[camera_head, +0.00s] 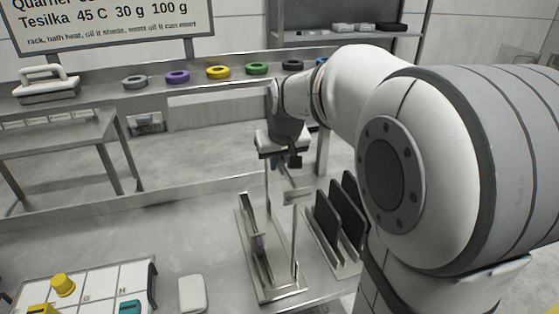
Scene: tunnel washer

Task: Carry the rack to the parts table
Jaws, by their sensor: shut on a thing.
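A grey metal rack (246,228) with a long narrow base, upright posts and a top bar is at the middle of the near metal counter. A small purplish part shows inside it. My gripper (282,162) is above the rack's far end, fingers down, shut at the rack's top bar. The contact is small and partly hidden by the gripper body. The rack looks upright; I cannot tell whether its base touches the counter. A metal table (60,137) stands at the left beyond the counter; no label shows whether it is the parts table.
A holder with dark plates (340,216) stands close right of the rack. A white block (192,294) and a tray with coloured knobs (100,285) are at front left. Coloured rings (218,72) line the back ledge. A white handled lid (49,84) is at back left.

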